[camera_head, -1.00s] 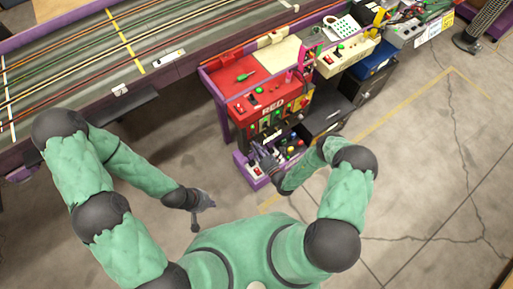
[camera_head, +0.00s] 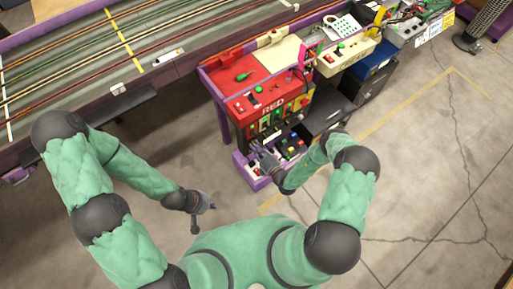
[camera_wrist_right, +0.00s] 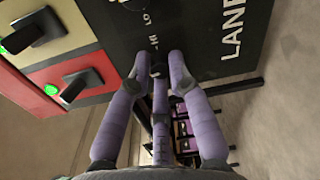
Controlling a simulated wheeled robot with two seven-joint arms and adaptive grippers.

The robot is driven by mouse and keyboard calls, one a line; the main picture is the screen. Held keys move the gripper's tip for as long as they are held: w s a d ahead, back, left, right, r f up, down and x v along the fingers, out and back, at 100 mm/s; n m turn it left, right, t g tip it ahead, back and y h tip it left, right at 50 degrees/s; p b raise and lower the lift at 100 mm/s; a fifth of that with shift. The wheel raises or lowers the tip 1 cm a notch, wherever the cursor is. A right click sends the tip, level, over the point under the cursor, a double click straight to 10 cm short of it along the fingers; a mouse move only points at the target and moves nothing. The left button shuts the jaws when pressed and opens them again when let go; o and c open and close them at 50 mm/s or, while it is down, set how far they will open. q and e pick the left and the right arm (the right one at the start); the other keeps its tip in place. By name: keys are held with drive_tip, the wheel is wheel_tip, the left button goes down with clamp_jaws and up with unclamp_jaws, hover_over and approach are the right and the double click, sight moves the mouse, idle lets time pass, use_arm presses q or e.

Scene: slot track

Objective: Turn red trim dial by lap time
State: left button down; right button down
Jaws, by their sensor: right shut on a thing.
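The red control box marked RED (camera_head: 272,107) stands at the end of the track table. In the right wrist view a black panel (camera_wrist_right: 215,20) carries the markings LO, HI and part of LANE. My right gripper (camera_wrist_right: 158,65) has its purple-grey fingers closed together on a small dark dial at the panel; the fingers hide most of the dial. In the head view my right gripper (camera_head: 258,151) is at the lower front of the red box. My left gripper (camera_head: 205,207) hangs over the floor, away from the box; its fingers are too small to read.
Black levers sit on cream and red panels (camera_wrist_right: 72,75) left of the fingers in the wrist view. A purple-edged tray (camera_head: 252,178) with coloured buttons is below the box. A cream box (camera_head: 345,57) stands to its right.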

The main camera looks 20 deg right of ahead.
drive_tip(key=shift+w+d+r+m, duration=0.1)
drive_tip(key=shift+w+d+m, duration=0.15)
drive_tip(key=shift+m, duration=0.45)
drive_tip(key=c, duration=1.1)
unclamp_jaws()
drive_tip(key=shift+s, duration=0.1)
drive_tip(key=shift+c, duration=0.2)
drive_tip(key=shift+s, duration=0.15)
drive_tip(key=v, duration=1.1)
drive_tip(key=shift+s, duration=0.4)
drive_tip(key=shift+d, duration=0.15)
